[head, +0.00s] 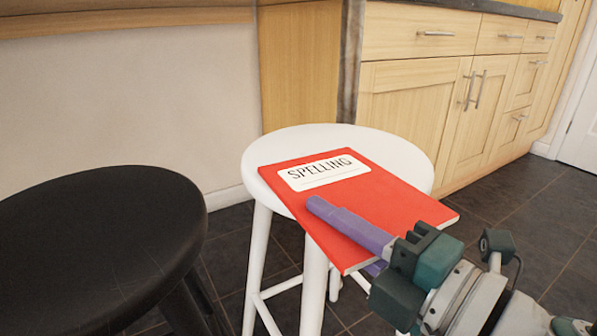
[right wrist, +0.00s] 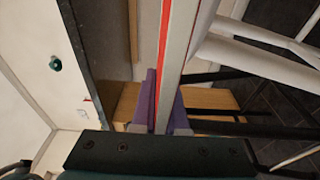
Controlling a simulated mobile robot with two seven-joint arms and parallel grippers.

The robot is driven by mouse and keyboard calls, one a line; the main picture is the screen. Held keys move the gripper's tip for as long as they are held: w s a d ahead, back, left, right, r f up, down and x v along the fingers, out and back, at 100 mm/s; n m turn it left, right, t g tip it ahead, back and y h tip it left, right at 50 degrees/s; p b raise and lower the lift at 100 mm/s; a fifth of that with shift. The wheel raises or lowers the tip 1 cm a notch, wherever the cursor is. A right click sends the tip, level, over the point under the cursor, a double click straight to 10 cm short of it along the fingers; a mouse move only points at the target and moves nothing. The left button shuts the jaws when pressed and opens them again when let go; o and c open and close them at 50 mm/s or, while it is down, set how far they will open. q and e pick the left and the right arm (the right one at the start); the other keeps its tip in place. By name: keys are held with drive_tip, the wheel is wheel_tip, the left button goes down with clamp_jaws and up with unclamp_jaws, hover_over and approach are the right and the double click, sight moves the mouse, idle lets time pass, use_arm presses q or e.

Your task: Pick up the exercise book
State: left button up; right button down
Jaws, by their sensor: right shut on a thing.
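The exercise book (head: 395,202) is red with a white label reading "SPELLING". It lies on the white stool (head: 393,146), its near end sticking out past the seat's edge. My right gripper (head: 360,245) is shut on that near end, one purple finger above the cover and the other partly hidden below. In the right wrist view the book (right wrist: 178,60) shows edge-on between the purple fingers of the right gripper (right wrist: 163,108). My left gripper is not in view.
A black stool (head: 95,240) stands at the left, close to the white one. Wooden cabinets (head: 415,105) with metal handles stand behind at the right. A pale wall is behind at the left. Dark tiled floor (head: 530,215) is clear at the right.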

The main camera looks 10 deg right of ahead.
drive_tip(key=shift+r, duration=0.15)
wheel_tip(320, 180, up, 20)
drive_tip(key=p, duration=1.5)
drive_tip(key=shift+p, duration=0.4)
